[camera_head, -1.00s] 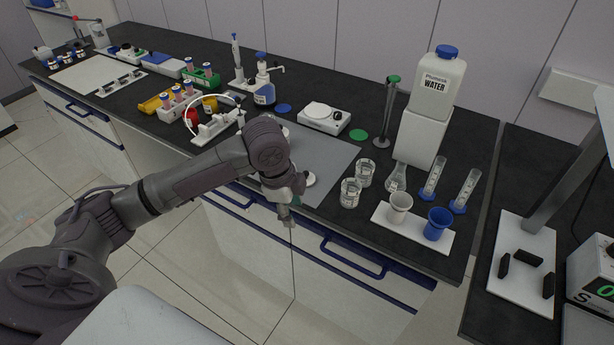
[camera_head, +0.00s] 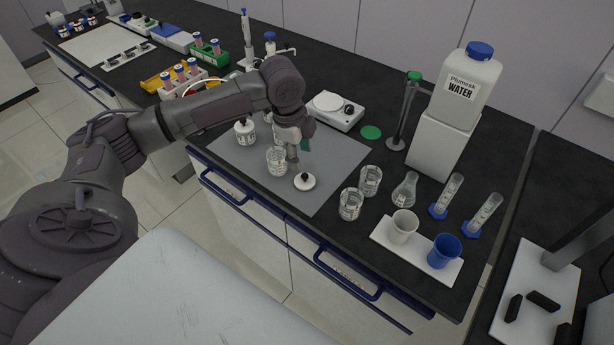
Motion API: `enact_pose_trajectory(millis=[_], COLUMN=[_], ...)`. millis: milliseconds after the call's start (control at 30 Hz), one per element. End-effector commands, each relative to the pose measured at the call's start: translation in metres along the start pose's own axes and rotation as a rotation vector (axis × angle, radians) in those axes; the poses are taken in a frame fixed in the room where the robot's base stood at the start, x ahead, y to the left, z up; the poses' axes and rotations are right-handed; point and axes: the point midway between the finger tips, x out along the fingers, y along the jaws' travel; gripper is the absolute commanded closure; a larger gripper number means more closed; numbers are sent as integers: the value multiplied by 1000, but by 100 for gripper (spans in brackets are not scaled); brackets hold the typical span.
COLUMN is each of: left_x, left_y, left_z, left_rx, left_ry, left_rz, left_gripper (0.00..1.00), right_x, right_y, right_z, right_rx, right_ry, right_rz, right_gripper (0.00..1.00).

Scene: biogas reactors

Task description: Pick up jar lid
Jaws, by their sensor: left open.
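The jar lid (camera_head: 305,181), a white disc with a dark knob, lies on the grey mat (camera_head: 338,150) near its front right edge. An open glass jar (camera_head: 277,161) stands on the mat to the left of the lid. My left gripper (camera_head: 294,157) points down above the mat, just behind the lid and beside the open jar. It is open with nothing between its fingers, and it looks apart from the lid. My forearm and wrist hide part of the mat's back. My right gripper is out of view.
A white-topped jar (camera_head: 245,131) stands at the mat's left. Two glass beakers (camera_head: 351,204) (camera_head: 371,180) stand right of the mat. A white balance (camera_head: 335,110) sits behind it. A white tray with cups (camera_head: 417,250) lies front right. The mat's front right is clear.

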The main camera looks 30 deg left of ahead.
Motion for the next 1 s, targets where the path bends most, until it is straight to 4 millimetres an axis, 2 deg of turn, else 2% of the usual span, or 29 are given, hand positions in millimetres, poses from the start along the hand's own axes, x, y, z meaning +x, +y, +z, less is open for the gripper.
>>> enact_pose_trajectory(millis=[100, 200, 433, 567, 700, 1000], left_x=[22, 35, 51, 70, 88, 94], left_y=[0, 0, -1, -4, -4, -4], left_z=[0, -1, 2, 7, 7, 8], left_rx=[0, -1, 0, -1, 0, 1], left_ry=[1, 2, 0, 0, 2, 0], left_rz=[2, 1, 2, 2, 1, -1], left_gripper=[50, 50, 50, 50, 50, 50], right_x=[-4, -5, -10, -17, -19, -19], right_y=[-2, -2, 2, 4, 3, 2], right_z=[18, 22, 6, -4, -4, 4], right_rx=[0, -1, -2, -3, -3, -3], right_ry=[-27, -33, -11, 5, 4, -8], right_rz=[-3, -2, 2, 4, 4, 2], right_gripper=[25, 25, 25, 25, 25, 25])
